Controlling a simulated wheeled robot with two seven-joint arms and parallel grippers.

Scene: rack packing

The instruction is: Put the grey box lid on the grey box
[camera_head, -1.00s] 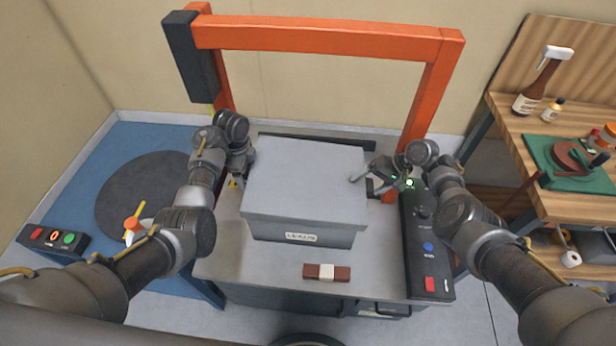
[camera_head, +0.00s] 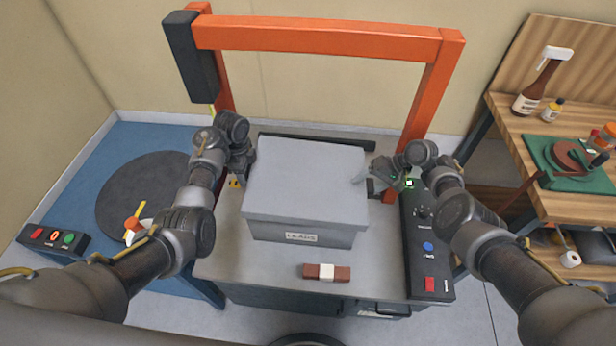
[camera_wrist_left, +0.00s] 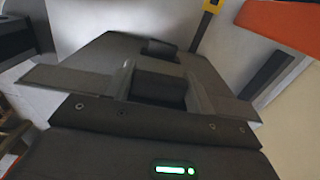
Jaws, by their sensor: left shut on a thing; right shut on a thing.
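The grey box (camera_head: 300,234) stands on the grey work surface with a white label on its front. The grey box lid (camera_head: 305,182) lies over its top and looks level. I cannot tell whether it is fully seated. My left gripper (camera_head: 246,172) is at the lid's left side, shut on the lid. My right gripper (camera_head: 364,181) is at the lid's right side, shut on the lid. In the left wrist view, the left gripper's fingers (camera_wrist_left: 160,88) are close up against a grey surface, and the contact is partly hidden.
An orange frame (camera_head: 320,40) arches behind the box. A control panel (camera_head: 428,250) is at the right.

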